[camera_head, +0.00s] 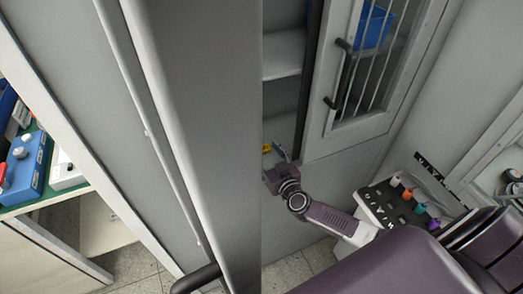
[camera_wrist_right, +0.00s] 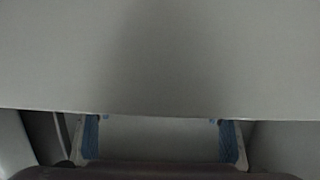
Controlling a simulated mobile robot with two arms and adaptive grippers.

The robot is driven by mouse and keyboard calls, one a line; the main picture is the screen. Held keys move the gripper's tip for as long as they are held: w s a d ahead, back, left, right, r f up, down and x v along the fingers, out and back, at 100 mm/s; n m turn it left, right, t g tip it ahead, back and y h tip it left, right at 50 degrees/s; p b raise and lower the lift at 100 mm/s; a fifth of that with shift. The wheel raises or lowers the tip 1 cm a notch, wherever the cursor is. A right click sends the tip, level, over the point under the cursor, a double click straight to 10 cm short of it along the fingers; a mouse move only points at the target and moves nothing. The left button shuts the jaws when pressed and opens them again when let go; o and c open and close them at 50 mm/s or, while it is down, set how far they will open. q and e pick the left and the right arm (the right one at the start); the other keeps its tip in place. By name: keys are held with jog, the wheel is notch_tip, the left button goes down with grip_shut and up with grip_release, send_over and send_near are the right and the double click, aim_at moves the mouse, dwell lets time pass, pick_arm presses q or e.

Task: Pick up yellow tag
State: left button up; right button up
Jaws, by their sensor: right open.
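A small yellow patch, apparently the yellow tag (camera_head: 266,149), shows in the head view inside the open cabinet, low on a shelf and close to the door edge. My right gripper (camera_head: 279,153) reaches in from the right, with its blue fingertip just right of the yellow patch; whether they touch I cannot tell. In the right wrist view my right gripper (camera_wrist_right: 160,135) is open, its two blue pads wide apart with nothing seen between them. The tag does not show in that view. My left gripper is not in view.
A grey door panel (camera_head: 200,100) stands at centre left. A barred glass door (camera_head: 365,75) is at the right, with a blue bin (camera_head: 374,24) behind it. A box with coloured knobs (camera_head: 405,208) is at the lower right. A plain grey surface (camera_wrist_right: 160,60) fills the wrist view.

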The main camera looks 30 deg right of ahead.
jog(key=c, duration=1)
jog(key=shift+r, duration=0.1)
